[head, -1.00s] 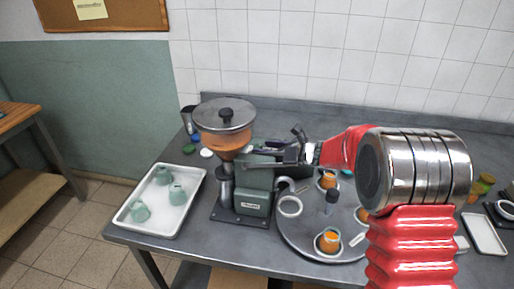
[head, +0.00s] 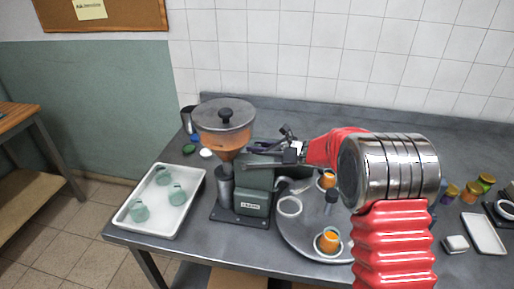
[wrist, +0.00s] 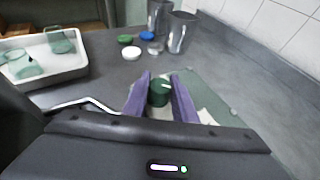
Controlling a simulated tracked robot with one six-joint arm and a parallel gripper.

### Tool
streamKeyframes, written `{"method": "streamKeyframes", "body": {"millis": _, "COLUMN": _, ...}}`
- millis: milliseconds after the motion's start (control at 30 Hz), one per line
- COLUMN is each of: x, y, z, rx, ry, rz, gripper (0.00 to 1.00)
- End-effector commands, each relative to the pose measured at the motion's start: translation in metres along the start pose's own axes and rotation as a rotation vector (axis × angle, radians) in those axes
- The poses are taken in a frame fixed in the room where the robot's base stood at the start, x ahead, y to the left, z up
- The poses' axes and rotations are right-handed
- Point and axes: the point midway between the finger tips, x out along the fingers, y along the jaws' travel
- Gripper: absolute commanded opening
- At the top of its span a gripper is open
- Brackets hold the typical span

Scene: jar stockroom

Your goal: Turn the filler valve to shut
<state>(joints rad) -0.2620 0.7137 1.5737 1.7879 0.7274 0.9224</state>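The filler has a hopper (head: 224,115) with orange contents and a green body (head: 252,203), and stands at the left of the bench. In the wrist view, a dark green round knob with a white mark (wrist: 159,94), which looks like its valve, lies between my two purple fingers. The mark points roughly right. My gripper (wrist: 161,84) looks open, with one finger on each side of the knob; a narrow gap seems to show at the right, and contact at the left is unclear. In the head view my gripper (head: 247,160) hides the knob.
A white tray (head: 150,225) with several pale green jars stands left of the filler. A round grey tray (head: 295,233) with orange jars lies to the right. Metal cups (wrist: 181,34) and small coloured lids (wrist: 131,53) lie behind the filler.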

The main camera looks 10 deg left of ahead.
Motion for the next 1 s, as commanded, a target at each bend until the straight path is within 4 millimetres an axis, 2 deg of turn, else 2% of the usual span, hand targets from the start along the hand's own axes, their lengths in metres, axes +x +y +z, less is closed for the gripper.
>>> {"method": "streamKeyframes", "body": {"millis": 300, "x": -0.0001, "y": -0.0002, "z": 0.0001, "rx": 0.000, "ry": 0.000, "rz": -0.001, "gripper": 0.02}}
{"method": "streamKeyframes", "body": {"millis": 567, "x": 0.0005, "y": -0.0017, "z": 0.0009, "rx": -0.015, "ry": -0.004, "rz": 0.033, "gripper": 0.02}}
{"method": "streamKeyframes", "body": {"millis": 1000, "x": 0.0012, "y": -0.0020, "z": 0.0022, "rx": -0.102, "ry": -0.006, "rz": 0.238, "gripper": 0.02}}
